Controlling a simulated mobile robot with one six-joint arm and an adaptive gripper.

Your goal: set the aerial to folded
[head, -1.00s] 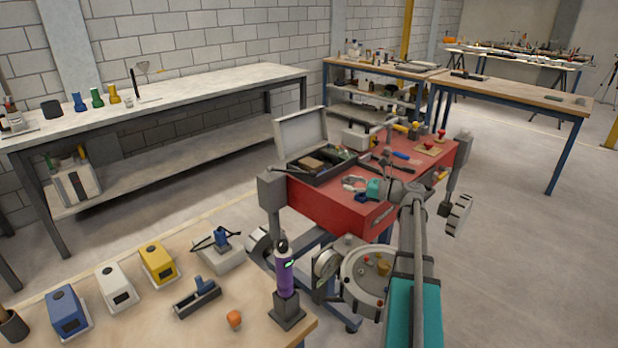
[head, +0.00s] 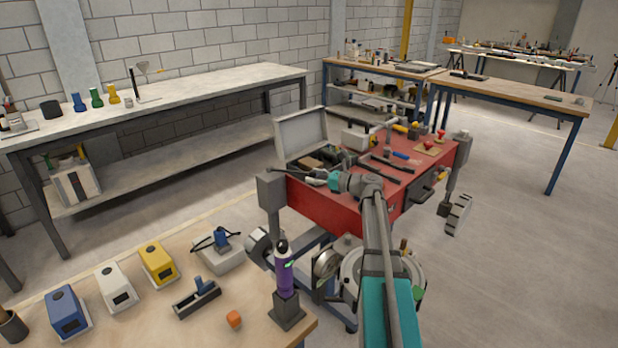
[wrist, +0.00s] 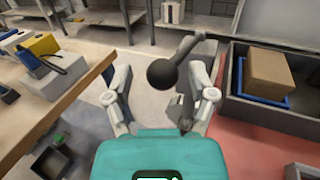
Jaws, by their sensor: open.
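My gripper (head: 314,178) is over the near left corner of the red cart. In the wrist view my gripper (wrist: 160,78) is open, with its two fingers spread apart. A dark ball (wrist: 162,74) on a short grey rod (wrist: 186,48) shows between the fingertips, with no clear contact on either side. I take this ball-ended rod for the aerial, but cannot be sure. In the head view a dark rod (head: 284,171) lies just left of the fingers, probably the same piece. Its pivot is not clear.
An open toolbox (head: 277,137) stands on the red cart (head: 340,212), behind my gripper; it also shows in the wrist view (wrist: 236,82). Tools lie to the right. The wooden table (head: 120,243) holds boxes and a purple cylinder (head: 284,270).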

